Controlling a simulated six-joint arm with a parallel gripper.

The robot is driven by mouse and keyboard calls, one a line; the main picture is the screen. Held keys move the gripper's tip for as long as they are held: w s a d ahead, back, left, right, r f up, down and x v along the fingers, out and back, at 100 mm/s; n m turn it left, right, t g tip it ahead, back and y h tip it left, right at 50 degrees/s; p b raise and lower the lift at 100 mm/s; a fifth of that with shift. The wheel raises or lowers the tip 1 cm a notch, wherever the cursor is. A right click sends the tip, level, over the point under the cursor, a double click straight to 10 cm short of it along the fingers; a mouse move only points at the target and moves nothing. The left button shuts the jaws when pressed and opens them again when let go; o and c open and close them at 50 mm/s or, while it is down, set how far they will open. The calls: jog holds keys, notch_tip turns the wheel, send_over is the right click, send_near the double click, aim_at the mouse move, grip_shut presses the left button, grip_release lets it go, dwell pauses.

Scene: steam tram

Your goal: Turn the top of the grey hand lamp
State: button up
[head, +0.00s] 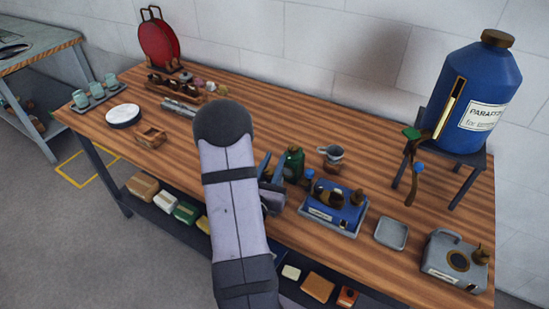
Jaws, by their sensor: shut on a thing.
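A grey box-shaped body with a carrying handle, a round brown-rimmed front and a brown fitting on top stands at the right front of the table; I take it for the grey hand lamp (440,258). My gripper (271,168) is over the middle of the table, left of the lamp and well apart from it. Its blue-grey fingers show beside a dark green container (293,165). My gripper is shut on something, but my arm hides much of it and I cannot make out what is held.
A blue device in a tray (316,229) and an empty grey tray (391,234) lie between my gripper and the lamp. A small metal cup (331,152) stands behind. A big blue paraffin drum (476,85) stands on a stand at the right back. Bare wood (330,120) lies behind.

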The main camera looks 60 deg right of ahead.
jog(key=shift+r, duration=0.1)
jog(key=o, duration=1.1)
jog(key=shift+r, duration=0.15)
notch_tip(320, 180, up, 10)
jog(key=p, duration=0.9)
jog(key=shift+p, duration=0.3)
